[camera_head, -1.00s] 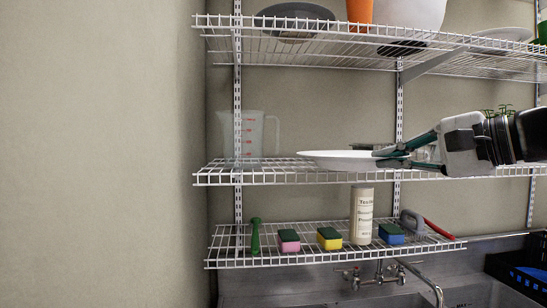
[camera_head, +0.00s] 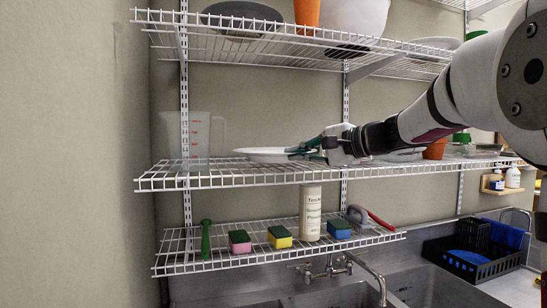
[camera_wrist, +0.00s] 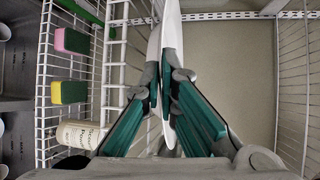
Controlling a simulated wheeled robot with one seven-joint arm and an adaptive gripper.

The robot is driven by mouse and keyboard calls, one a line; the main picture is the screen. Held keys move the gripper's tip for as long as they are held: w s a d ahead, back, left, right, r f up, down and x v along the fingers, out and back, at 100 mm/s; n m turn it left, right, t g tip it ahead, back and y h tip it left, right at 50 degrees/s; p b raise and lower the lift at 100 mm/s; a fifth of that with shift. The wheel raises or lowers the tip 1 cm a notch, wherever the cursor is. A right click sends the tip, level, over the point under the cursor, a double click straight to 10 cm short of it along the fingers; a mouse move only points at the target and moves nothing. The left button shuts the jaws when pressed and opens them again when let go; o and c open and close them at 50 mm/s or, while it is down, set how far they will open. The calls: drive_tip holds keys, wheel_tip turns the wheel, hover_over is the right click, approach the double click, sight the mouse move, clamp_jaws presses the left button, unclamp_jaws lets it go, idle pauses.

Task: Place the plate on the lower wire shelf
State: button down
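A white plate (camera_head: 262,154) is level at the middle wire shelf (camera_head: 225,180), just right of the clear measuring jug. My gripper (camera_head: 312,149) reaches in from the right and is shut on the plate's right rim. In the wrist view the plate (camera_wrist: 170,50) shows edge-on, pinched between the green-padded fingers (camera_wrist: 165,88). I cannot tell whether the plate touches the wires or is slightly above them. The bottom wire shelf (camera_head: 185,262) is below, with several items on it.
The clear measuring jug (camera_head: 195,138) stands close left of the plate. The bottom shelf bears a green-handled brush (camera_head: 205,240), sponges (camera_head: 279,238), a pale bottle (camera_head: 310,212) and a grey-and-red tool (camera_head: 362,218). The top shelf (camera_head: 220,28) overhangs. The sink (camera_head: 345,296) is beneath.

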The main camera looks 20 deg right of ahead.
drive_tip(key=w, duration=0.3)
drive_tip(key=shift+w+p, duration=0.25)
drive_tip(key=shift+p, duration=0.05)
drive_tip(key=shift+w+f, duration=0.15)
drive_tip(key=shift+w, duration=0.1)
drive_tip(key=shift+f, duration=0.5)
drive_tip(key=shift+f, duration=0.15)
drive_tip(key=c, duration=2.1)
unclamp_jaws()
drive_tip(key=shift+f, duration=0.1)
drive_tip(key=shift+s+d+r, duration=0.1)
drive_tip(key=shift+s+r, duration=0.05)
drive_tip(key=shift+r, duration=0.05)
drive_tip(key=b+v, duration=0.1)
drive_tip(key=v, duration=1)
drive_tip(key=shift+s+d+r, duration=0.1)
drive_tip(key=shift+s+d, duration=0.1)
drive_tip(key=shift+s, duration=0.1)
